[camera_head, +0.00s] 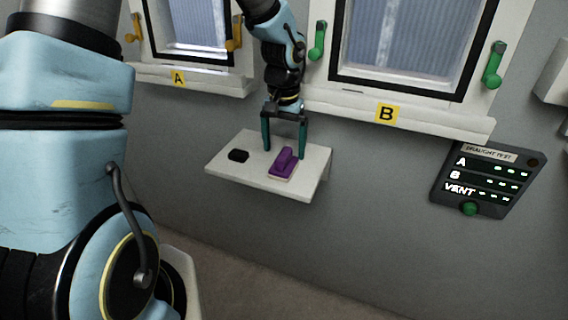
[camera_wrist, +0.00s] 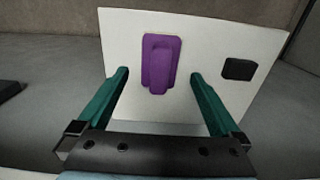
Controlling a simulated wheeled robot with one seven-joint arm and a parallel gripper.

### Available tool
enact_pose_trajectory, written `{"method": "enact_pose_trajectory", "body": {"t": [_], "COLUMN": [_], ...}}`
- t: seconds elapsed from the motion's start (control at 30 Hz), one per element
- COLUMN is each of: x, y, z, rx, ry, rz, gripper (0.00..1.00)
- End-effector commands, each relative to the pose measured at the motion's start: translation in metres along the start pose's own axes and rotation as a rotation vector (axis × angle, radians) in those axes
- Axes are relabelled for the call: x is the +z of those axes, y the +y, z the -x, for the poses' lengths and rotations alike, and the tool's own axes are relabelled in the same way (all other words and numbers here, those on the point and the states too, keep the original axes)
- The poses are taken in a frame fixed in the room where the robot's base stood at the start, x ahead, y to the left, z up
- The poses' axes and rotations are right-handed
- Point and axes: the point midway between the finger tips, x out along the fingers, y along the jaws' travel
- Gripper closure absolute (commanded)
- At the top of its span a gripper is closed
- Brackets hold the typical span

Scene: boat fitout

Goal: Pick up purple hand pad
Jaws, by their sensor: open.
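The purple hand pad (camera_head: 284,161) has a raised grip along its top and lies on a small white wall shelf (camera_head: 228,178), with a pale layer under it. In the wrist view the pad (camera_wrist: 159,63) lies upright in the picture, between and beyond my finger lines. My gripper (camera_head: 285,152) has two teal fingers, spread wide and empty, pointing down over the shelf close to the pad. In the wrist view my gripper (camera_wrist: 160,74) is open, with one finger to each side of the pad. I cannot tell whether the fingers touch the shelf.
A small black block (camera_head: 238,156) lies left of the pad on the shelf. Window A (camera_head: 190,28) and window B (camera_head: 400,45) are above, with yellow and green handles. A dark draught test panel (camera_head: 488,180) with a green button is on the wall at right.

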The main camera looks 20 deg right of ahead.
Motion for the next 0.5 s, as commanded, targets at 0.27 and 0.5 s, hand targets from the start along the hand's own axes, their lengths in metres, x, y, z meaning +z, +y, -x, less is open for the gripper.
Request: {"method": "enact_pose_trajectory", "body": {"t": [0.27, 0.5], "x": [0.001, 0.0], "y": [0.001, 0.001], "z": [-0.037, -0.049], "rx": [0.0, 0.0], "ry": [-0.005, -0.001], "rz": [0.0, 0.001], "gripper": [0.0, 0.0]}}
